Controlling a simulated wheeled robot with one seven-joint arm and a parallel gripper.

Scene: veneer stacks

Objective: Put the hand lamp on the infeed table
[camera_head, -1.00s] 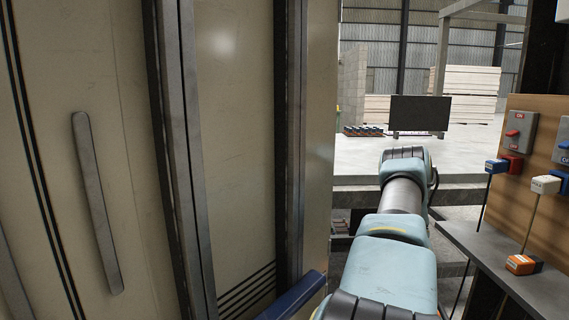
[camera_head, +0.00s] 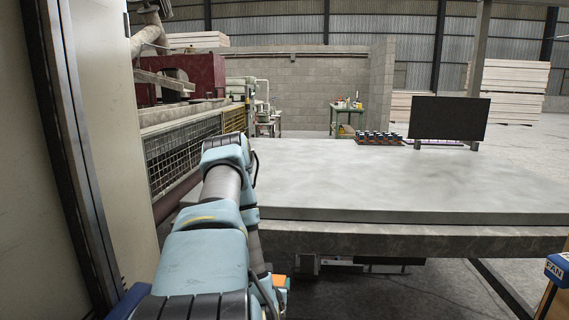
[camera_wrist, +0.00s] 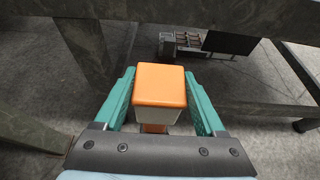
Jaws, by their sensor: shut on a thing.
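The hand lamp (camera_wrist: 160,86), an orange-topped block with a pale lower body, is between the two teal fingers of my gripper (camera_wrist: 159,76) in the wrist view. The fingers are shut on its sides. A bit of orange beside my arm (camera_head: 279,281) in the head view appears to be the lamp, low and in front of the table edge. The infeed table (camera_head: 330,190) appears to be the wide grey slab ahead. The rest of my gripper is hidden behind my arm in the head view.
A black panel (camera_head: 434,118) and a rack of small items (camera_head: 380,138) stand at the table's far side. The near tabletop is clear. A cream cabinet (camera_head: 40,200) is close at left, and a mesh guard (camera_head: 185,155) lies beyond it. Grey beams (camera_wrist: 190,12) cross the wrist view.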

